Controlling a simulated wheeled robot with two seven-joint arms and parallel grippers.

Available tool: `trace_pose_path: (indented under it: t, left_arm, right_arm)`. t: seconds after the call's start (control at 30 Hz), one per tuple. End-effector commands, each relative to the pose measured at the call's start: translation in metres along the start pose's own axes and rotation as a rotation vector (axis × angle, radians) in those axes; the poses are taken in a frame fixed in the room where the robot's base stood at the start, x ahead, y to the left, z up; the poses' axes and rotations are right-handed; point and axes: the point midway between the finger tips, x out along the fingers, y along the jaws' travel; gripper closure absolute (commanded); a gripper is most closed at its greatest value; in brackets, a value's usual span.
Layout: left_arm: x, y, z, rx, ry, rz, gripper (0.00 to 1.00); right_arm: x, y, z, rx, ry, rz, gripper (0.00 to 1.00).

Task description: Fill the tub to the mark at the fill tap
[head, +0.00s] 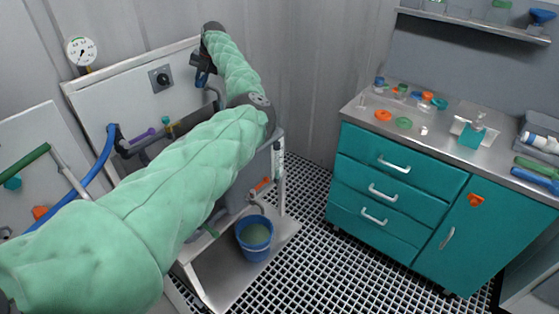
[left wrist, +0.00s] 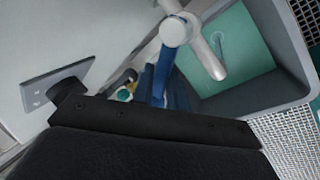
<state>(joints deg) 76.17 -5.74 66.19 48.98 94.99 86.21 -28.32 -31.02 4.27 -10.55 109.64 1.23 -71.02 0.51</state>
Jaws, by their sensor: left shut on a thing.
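The grey tub (left wrist: 295,55) fills the right of the left wrist view, with pale green at its bottom that looks like liquid; its fill mark cannot be made out. In the head view my sleeved arm hides most of the tub. The grey fill tap (left wrist: 178,32) stands over the tub's near edge, with its blue lever (left wrist: 161,82) running down toward my gripper. In the head view my left gripper (head: 203,74) is at the blue lever beside the tap and is shut on it. My right gripper is out of view.
A blue bucket (head: 255,252) with greenish liquid stands below the drain pipe, near an orange valve handle (head: 262,185). A black knob (head: 162,78) and a pressure gauge (head: 80,50) are on the wall side. A teal cabinet (head: 395,205) stands at right; grated floor lies between.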

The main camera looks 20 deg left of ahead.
Motion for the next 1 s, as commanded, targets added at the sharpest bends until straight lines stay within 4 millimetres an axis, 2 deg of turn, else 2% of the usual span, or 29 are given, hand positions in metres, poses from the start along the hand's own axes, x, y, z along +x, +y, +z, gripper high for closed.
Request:
trace_pose_path:
  t: [0.3, 0.63, 1.0]
  left_arm:
    - [0.003, 0.013, 0.001, 0.213, -0.091, 0.001, 1.0]
    - [0.006, 0.018, 0.003, 0.336, -0.142, 0.0, 1.0]
    - [0.011, 0.03, 0.009, 0.58, -0.246, 0.001, 1.0]
  right_arm:
    - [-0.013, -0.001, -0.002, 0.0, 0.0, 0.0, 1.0]
    - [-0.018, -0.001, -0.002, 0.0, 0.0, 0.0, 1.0]
    - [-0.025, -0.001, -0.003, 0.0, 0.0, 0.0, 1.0]
